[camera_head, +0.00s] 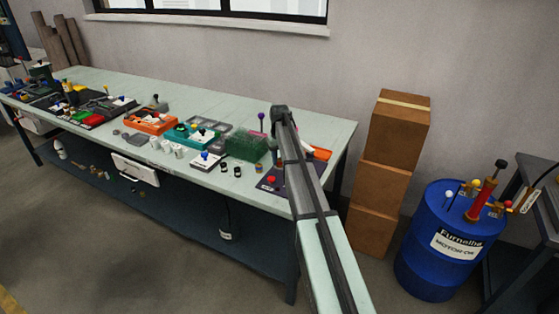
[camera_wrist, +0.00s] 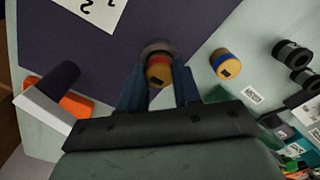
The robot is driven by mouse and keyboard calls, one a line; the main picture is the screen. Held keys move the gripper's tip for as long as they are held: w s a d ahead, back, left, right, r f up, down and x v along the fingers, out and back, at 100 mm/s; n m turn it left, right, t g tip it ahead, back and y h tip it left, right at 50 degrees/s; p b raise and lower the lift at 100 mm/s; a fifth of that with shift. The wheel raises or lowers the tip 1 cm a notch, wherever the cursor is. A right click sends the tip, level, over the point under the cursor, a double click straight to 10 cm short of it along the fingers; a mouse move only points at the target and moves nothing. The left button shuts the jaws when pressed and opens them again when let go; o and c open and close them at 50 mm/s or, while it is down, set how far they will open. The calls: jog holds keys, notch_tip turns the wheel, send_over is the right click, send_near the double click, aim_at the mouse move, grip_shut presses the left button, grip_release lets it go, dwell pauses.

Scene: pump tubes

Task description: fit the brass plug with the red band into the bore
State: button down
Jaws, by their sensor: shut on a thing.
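In the wrist view my gripper (camera_wrist: 159,80) is shut on the brass plug with the red band (camera_wrist: 158,70), held between its two bluish fingers. The plug is at the edge of a dark purple plate (camera_wrist: 90,45). A pale grey ring (camera_wrist: 154,46) shows just beyond the plug, partly hidden by it; I cannot tell whether the plug is in it or above it. A second brass plug with a blue band (camera_wrist: 227,65) stands apart to the right. In the head view my arm hides the gripper and the held plug.
Black cylinders (camera_wrist: 293,55) stand at the right in the wrist view. An orange part (camera_wrist: 75,104) and a dark cylinder (camera_wrist: 60,78) are at the left. The head view shows a green rack (camera_head: 243,146) beside my arm and boxes (camera_head: 380,185) past the bench end.

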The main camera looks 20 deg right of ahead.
aim_at(280, 160)
jog(key=shift+f, duration=0.4)
jog(key=shift+f, duration=0.4)
jog(key=shift+s+f, duration=0.2)
jog(key=shift+f, duration=0.1)
jog(key=c, duration=1)
grip_release()
jog(key=shift+c, duration=0.2)
jog(key=shift+o, duration=1.2)
jog(key=shift+r, duration=0.15)
notch_tip(280, 160, up, 13)
jog(key=shift+w+r, duration=0.1)
jog(key=shift+w, duration=0.05)
